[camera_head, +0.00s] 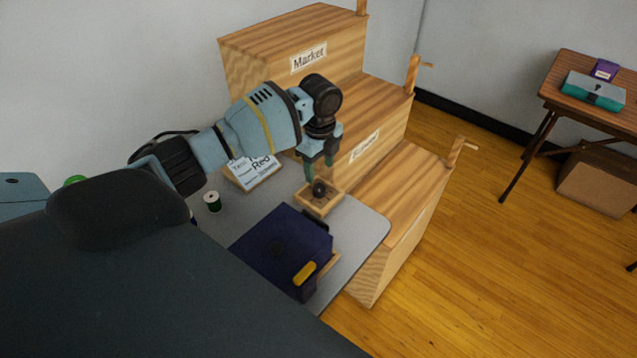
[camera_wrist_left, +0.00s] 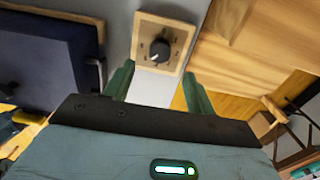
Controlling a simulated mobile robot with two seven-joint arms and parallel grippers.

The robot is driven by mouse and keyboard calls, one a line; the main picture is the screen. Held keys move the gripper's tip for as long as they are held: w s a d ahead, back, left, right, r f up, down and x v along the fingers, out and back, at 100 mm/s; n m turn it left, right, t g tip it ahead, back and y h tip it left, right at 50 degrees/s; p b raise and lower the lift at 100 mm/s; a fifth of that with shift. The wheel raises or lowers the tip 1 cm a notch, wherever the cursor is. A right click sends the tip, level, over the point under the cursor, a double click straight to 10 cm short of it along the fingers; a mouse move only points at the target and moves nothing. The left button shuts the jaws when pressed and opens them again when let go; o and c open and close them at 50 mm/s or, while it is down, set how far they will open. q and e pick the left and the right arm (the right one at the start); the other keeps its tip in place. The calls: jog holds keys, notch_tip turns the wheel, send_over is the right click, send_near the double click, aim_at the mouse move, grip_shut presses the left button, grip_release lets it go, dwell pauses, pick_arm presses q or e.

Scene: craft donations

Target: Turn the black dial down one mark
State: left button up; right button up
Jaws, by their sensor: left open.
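The black dial (camera_head: 319,188) sits on a small wooden base (camera_head: 318,204) on the grey table. The dial (camera_wrist_left: 159,50) also shows in the left wrist view, with a white pointer line and small marks around it on the wooden plate (camera_wrist_left: 143,22). My left gripper (camera_head: 320,168) points down just above and behind the dial in the head view. In the left wrist view its two green fingers (camera_wrist_left: 157,85) are spread apart with nothing between them, and the dial lies beyond the tips. My right gripper is not in view.
A dark blue box (camera_head: 283,250) with a yellow tag stands close in front of the dial base. Wooden stepped boxes (camera_head: 393,190) stand right behind. A side table (camera_head: 560,75) is far right.

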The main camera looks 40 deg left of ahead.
aim_at(319, 188)
pick_arm(q)
notch_tip(319, 188, down, 7)
jog(key=shift+r+b, duration=0.1)
jog(key=shift+b, duration=0.2)
jog(key=c, duration=1)
